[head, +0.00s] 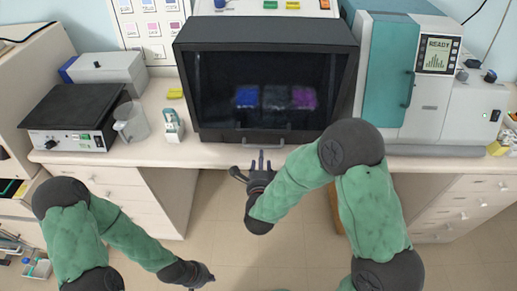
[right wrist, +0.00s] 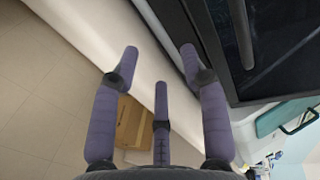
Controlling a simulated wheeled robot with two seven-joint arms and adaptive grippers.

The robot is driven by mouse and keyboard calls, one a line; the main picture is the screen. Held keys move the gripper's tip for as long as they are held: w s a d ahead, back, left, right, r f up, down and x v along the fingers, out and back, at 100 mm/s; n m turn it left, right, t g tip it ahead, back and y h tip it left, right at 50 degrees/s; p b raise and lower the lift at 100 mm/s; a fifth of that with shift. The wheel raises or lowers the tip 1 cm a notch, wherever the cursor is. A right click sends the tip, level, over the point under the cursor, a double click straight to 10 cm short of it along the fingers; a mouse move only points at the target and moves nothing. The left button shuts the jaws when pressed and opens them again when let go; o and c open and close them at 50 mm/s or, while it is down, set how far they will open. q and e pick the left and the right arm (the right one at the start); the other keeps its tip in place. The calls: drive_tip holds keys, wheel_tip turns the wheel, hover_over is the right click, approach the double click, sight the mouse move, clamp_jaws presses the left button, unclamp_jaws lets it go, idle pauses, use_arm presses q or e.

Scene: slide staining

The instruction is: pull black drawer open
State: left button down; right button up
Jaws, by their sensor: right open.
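The black drawer unit (head: 218,60) stands on the bench at the centre, with a dark see-through front. Blurred blue, grey and purple shapes show behind the front. A grey bar handle (head: 263,141) runs along its lower edge. My right gripper (head: 262,158) is just in front of and below this handle, apart from it. In the right wrist view, its fingers (right wrist: 160,62) are spread and empty beside the bench edge, and the black unit (right wrist: 215,70) with a dark bar (right wrist: 241,35) is at upper right. My left gripper (head: 203,276) is low over the floor; its fingers are unclear.
A white and teal machine (head: 430,90) stands right of the black unit. A black-topped box (head: 72,115), a clear beaker (head: 131,122) and a small bottle holder (head: 173,126) stand to the left. The bench front edge (head: 225,155) is close to my right gripper.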

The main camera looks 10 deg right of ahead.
sight(262, 147)
drive_tip(key=b+x, duration=0.1)
drive_tip(key=x, duration=0.7)
drive_tip(key=shift+w+d+f, duration=0.1)
drive_tip(key=shift+w+d, duration=0.05)
drive_tip(key=shift+w, duration=0.2)
clamp_jaws()
